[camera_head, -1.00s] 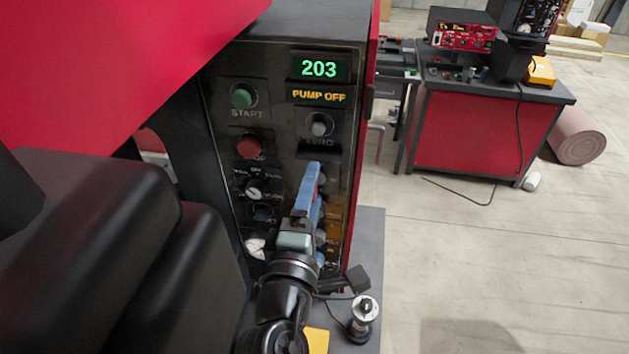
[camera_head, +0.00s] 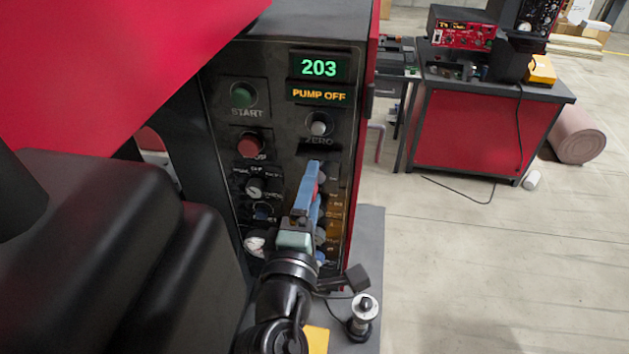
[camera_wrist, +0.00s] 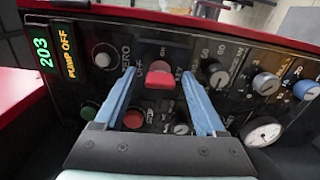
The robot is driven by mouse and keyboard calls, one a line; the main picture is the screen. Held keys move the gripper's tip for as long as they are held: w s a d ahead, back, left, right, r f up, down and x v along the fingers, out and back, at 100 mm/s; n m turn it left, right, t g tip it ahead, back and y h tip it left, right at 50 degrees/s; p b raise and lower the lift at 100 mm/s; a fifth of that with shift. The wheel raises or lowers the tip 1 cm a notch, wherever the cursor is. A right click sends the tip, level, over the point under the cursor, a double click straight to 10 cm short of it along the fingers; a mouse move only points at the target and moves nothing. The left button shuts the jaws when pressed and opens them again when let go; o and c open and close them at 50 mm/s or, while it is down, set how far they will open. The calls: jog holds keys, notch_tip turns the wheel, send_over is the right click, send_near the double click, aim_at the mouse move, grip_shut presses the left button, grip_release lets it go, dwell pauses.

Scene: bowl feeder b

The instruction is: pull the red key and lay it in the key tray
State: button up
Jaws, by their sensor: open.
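The red key (camera_wrist: 159,75) sits in the black control panel (camera_wrist: 140,48), under the worn lettering beside it. My gripper (camera_wrist: 160,77) is open. One blue finger is to each side of the key, and gaps show between key and fingers in the wrist view. In the head view my gripper (camera_head: 308,185) is in front of the panel's right column of controls and mostly hides the key; a sliver of red shows between the fingers. I cannot make out a key tray in either view.
Around the key are a green start button (camera_head: 242,95), a red stop button (camera_head: 250,144), a grey zero button (camera_head: 319,124) and several knobs. The display (camera_head: 319,68) reads 203, with "PUMP OFF" below. A metal-topped post (camera_head: 364,308) stands on the grey base at lower right.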

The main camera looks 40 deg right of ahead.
grip_shut()
dwell(0.5)
jog(key=b+v, duration=0.1)
jog(key=v, duration=0.5)
dwell(1.0)
dwell(0.5)
